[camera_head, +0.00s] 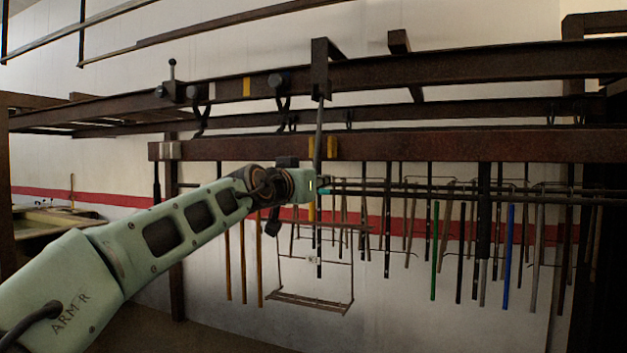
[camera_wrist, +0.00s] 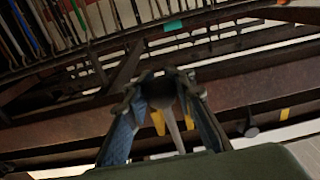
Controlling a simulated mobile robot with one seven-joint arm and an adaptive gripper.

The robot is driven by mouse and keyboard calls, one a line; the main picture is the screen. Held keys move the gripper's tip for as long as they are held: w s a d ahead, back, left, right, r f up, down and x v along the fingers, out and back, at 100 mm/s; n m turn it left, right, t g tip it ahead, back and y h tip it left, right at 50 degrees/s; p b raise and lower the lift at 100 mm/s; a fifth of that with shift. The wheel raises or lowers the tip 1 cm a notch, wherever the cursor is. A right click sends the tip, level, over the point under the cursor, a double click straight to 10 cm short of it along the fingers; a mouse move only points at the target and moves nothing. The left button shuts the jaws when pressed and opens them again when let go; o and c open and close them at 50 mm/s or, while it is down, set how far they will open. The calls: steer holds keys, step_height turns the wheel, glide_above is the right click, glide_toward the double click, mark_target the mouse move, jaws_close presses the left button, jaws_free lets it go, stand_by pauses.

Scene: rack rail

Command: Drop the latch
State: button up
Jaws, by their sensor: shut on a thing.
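A small upright lever with a round knob (camera_head: 172,68), which may be the latch, stands on a dark block (camera_head: 172,92) on the upper rail (camera_head: 225,89). My gripper (camera_head: 318,186) is well to the right of it and lower, in front of the lower beam. In the wrist view my fingers (camera_wrist: 162,90) are closed around the dark end of a grey rod (camera_wrist: 174,130). In the head view the rod (camera_head: 319,130) hangs from a dark bracket (camera_head: 322,65) on the upper rail down to my gripper. The exact finger contact is small and partly hidden.
Two dark hooks (camera_head: 283,100) hang on the upper rail left of the rod. Yellow marks sit on the rail (camera_head: 247,87) and on the lower beam (camera_head: 332,149). A wire frame (camera_head: 310,300) hangs below my gripper. Several coloured rods, including a green one (camera_head: 435,250), hang at right.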

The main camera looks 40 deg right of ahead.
steer(key=shift+p+x, duration=0.55)
steer(key=shift+x, duration=1.6)
steer(key=shift+c, duration=0.2)
steer(key=shift+f, duration=0.15)
steer(key=o, duration=1.1)
steer(key=shift+o, duration=0.2)
steer(key=shift+a+f, duration=0.1)
steer(key=b+v, duration=0.3)
steer(key=v, duration=0.2)
steer(key=shift+s+a+b, duration=0.1)
steer(key=shift+a+b, duration=0.2)
steer(key=shift+a, duration=0.1)
steer(key=shift+s+a, duration=0.3)
steer(key=shift+a, duration=0.15)
